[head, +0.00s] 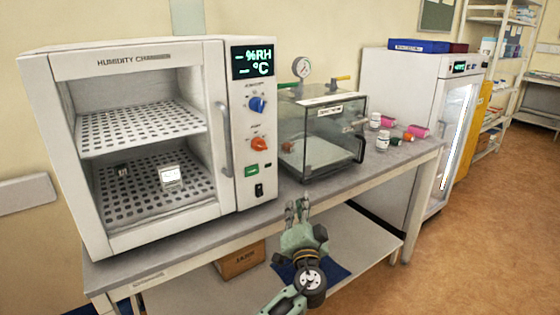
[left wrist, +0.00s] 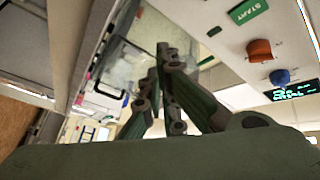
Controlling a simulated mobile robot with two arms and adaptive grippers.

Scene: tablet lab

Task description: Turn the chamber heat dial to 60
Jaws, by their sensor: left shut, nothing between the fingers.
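The humidity chamber (head: 228,130) stands on the left of the bench, with a control panel on its right side. The panel has a blue dial (head: 257,104) above an orange dial (head: 259,144); their small labels are too blurred to read. The display (head: 253,61) shows dashes beside %RH and °C. My left gripper (head: 297,205) is shut and empty, low in front of the bench edge, apart from the panel. In the left wrist view, the orange dial (left wrist: 260,50) and blue dial (left wrist: 281,76) are at upper right, beyond the fingers (left wrist: 165,60).
A green START button (left wrist: 248,11) and a black switch (head: 259,190) sit below the dials. The chamber's door handle (head: 224,140) is left of the panel. A glass vacuum box (head: 322,135) with a gauge stands right of the chamber. Small bottles (head: 383,140) stand farther right.

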